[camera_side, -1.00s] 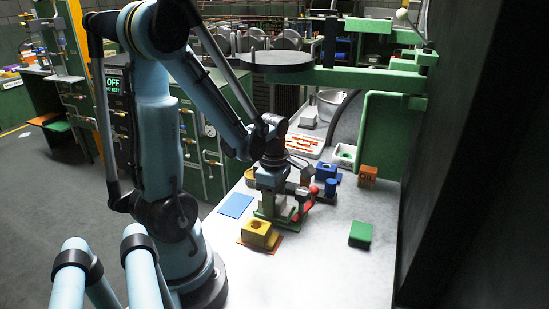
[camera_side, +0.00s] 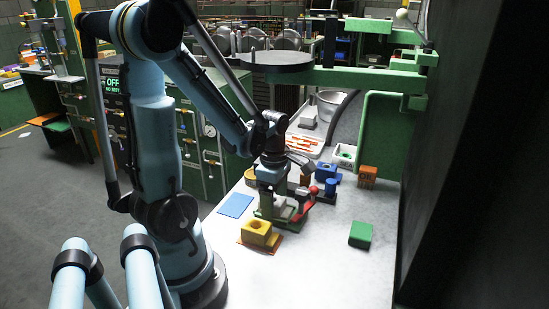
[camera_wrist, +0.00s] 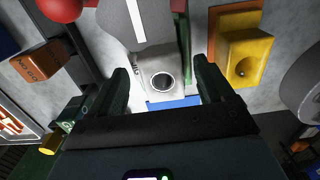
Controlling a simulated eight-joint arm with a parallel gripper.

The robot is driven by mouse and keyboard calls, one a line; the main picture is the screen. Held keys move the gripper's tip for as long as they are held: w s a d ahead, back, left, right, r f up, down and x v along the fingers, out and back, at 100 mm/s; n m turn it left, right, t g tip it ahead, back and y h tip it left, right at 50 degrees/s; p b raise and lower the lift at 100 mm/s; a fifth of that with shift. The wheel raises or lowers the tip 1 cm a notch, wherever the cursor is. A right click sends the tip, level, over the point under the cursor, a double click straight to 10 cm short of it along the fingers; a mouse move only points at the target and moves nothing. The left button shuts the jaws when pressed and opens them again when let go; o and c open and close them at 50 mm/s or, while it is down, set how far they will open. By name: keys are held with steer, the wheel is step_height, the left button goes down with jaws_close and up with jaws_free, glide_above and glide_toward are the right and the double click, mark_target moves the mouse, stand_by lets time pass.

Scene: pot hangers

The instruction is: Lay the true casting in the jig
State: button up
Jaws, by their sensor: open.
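My gripper (camera_side: 272,203) is low over the middle of the bench. In the wrist view my gripper (camera_wrist: 160,70) is open, one finger on each side of a pale grey casting (camera_wrist: 160,84) with a round hole. Gaps show between the fingers and the casting. The grey casting (camera_side: 281,201) is partly hidden by my gripper in the side view. It appears to be at the green-based fixture (camera_side: 288,222), which looks like the jig; whether it is seated is unclear. A yellow casting (camera_side: 258,231) with a hole sits on an orange mat, and also shows at right in the wrist view (camera_wrist: 242,57).
A red ball knob (camera_side: 314,190) stands close to my gripper's right. A blue mat (camera_side: 236,205) lies left of it. Blue (camera_side: 326,171), orange (camera_side: 367,175) and green (camera_side: 360,234) blocks stand to the right. The front of the bench is clear.

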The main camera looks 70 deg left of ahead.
step_height(320, 180, up, 11)
steer(key=w+d+m+t, duration=0.2)
steer(key=d+m, duration=0.5)
steer(key=m, duration=0.6)
steer(key=w+d+m+t, duration=0.3)
steer(key=d+m+t, duration=0.2)
steer(key=m, duration=0.9)
steer(key=shift+d, duration=1)
steer(key=shift+r, duration=0.1)
steer(key=shift+c, duration=0.3)
